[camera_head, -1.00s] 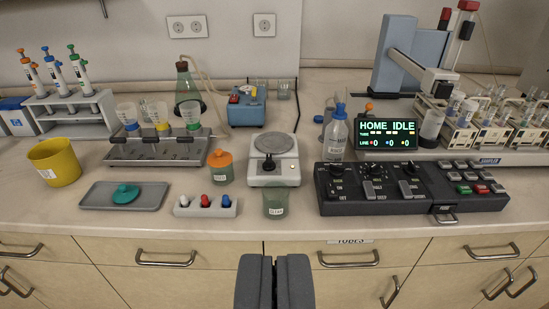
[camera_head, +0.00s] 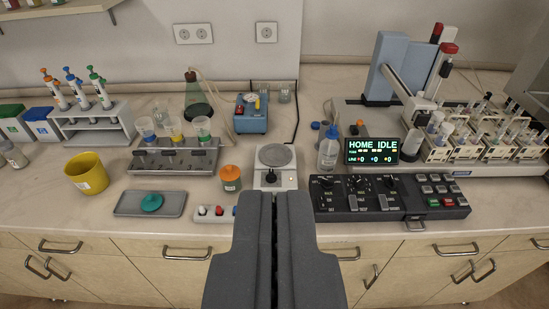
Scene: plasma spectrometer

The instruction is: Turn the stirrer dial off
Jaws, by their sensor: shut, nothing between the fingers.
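The stirrer (camera_head: 287,180) is a small white unit with a round grey plate on top, standing on the counter in the middle of the view. Its small black dial (camera_head: 270,177) is on the front part, left of centre. My gripper (camera_head: 274,196) is shut and empty, with its two dark grey fingers side by side. In the picture its tips lie just below the stirrer's front and apart from the dial.
An orange-capped jar (camera_head: 231,180) stands left of the stirrer, with a rack of coloured caps (camera_head: 214,219) in front, partly covered. A black control panel (camera_head: 385,207) and a wash bottle (camera_head: 328,155) are on the right. A blue pump (camera_head: 251,122) stands behind.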

